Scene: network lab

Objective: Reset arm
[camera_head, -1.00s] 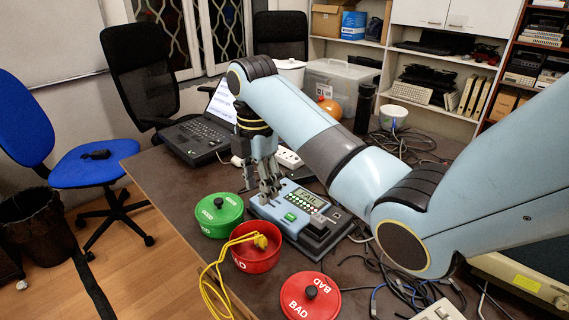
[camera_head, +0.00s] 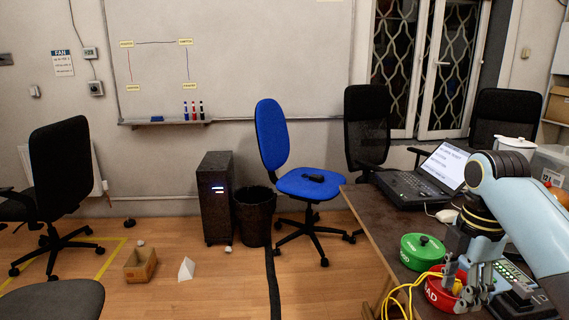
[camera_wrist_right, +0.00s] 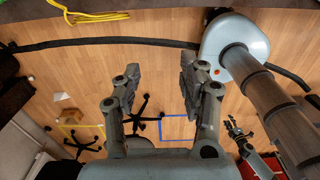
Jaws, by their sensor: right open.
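My right gripper (camera_head: 464,290) is at the lower right of the head view, fingers pointing down, and covers part of the red bowl (camera_head: 437,296). In the right wrist view the same gripper (camera_wrist_right: 160,68) shows its two fingers wide apart with nothing between them. Floor lies beyond it. My right arm (camera_head: 525,210) bends down from the right edge of the head view. My left arm is outside the head view. A small dark gripper (camera_wrist_right: 238,130), seemingly my left one, hangs low at the right of the wrist view; its opening is unclear.
The floor between has free room.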

